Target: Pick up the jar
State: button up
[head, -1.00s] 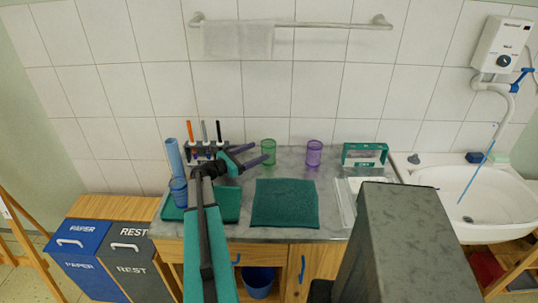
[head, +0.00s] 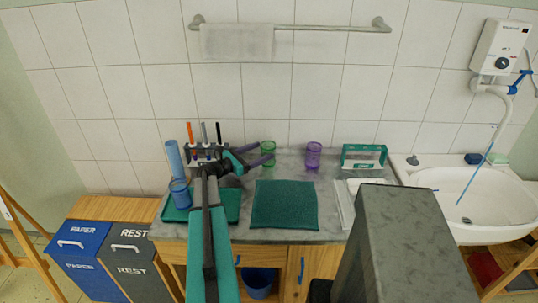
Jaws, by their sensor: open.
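A green see-through jar (head: 268,148) stands on the grey counter (head: 330,182) near the tiled wall. A purple see-through jar (head: 313,155) stands to its right. A blue see-through jar (head: 180,194) stands at the left, on or by a dark green tray (head: 228,205). My gripper (head: 265,153) has purple fingers and reaches from the left to the green jar. It is open, with its tips at the jar's left side and front.
A rack of pens (head: 204,148) and a blue tube (head: 173,160) stand close behind my arm. A dark green mat (head: 284,204) lies mid-counter. A green-and-white box (head: 364,156) stands at the right, before the sink (head: 465,205). A towel rail (head: 300,26) is above.

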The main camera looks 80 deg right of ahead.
jog(key=p+x, duration=0.2)
jog(key=x, duration=0.2)
jog(key=shift+d+r, duration=0.1)
jog(key=shift+d, duration=0.05)
jog(key=shift+s+d, duration=0.25)
jog(key=shift+s, duration=0.1)
jog(key=c, duration=1.2)
